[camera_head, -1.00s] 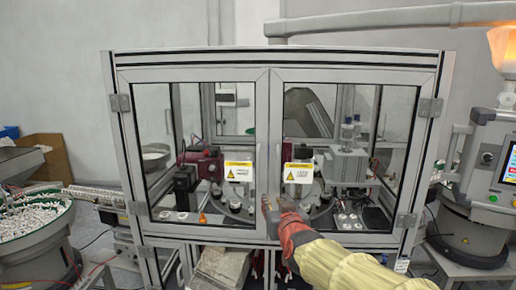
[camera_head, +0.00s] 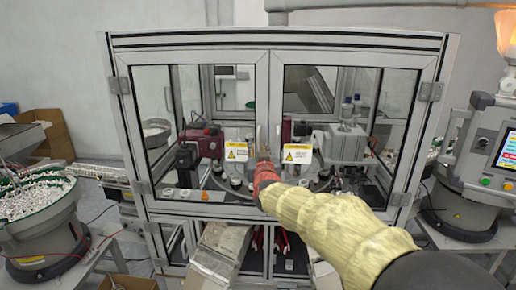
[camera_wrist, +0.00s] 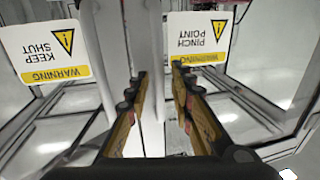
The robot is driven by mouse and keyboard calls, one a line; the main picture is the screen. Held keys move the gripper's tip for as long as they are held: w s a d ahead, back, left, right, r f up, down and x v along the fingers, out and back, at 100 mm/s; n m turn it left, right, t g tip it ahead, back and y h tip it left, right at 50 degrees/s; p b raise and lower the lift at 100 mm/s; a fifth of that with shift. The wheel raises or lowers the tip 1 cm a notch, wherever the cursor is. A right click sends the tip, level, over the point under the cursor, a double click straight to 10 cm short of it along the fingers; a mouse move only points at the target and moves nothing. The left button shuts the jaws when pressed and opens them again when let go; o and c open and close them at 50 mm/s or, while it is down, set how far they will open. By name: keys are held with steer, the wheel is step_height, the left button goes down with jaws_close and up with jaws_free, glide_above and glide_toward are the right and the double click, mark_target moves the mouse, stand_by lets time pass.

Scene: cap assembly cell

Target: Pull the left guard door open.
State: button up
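The left guard door (camera_head: 190,59) of the machine looks shut in the head view, with a yellow and white warning label (camera_head: 236,151). A pale upright handle (camera_head: 258,138) is near its inner edge. The right guard door (camera_head: 350,58) also looks shut. My gripper (camera_head: 263,158) is in front of the seam between the doors, at label height. In the wrist view my gripper (camera_wrist: 160,98) is open, its two fingers apart. A pale upright bar (camera_wrist: 150,60) shows between them, looking like a door handle; contact cannot be told. The labels appear upside down there.
A control panel with a screen (camera_head: 505,150) stands at the right.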

steer(key=shift+w, duration=0.2)
steer(key=shift+c, duration=0.5)
jaws_close()
stand_by(0.4)
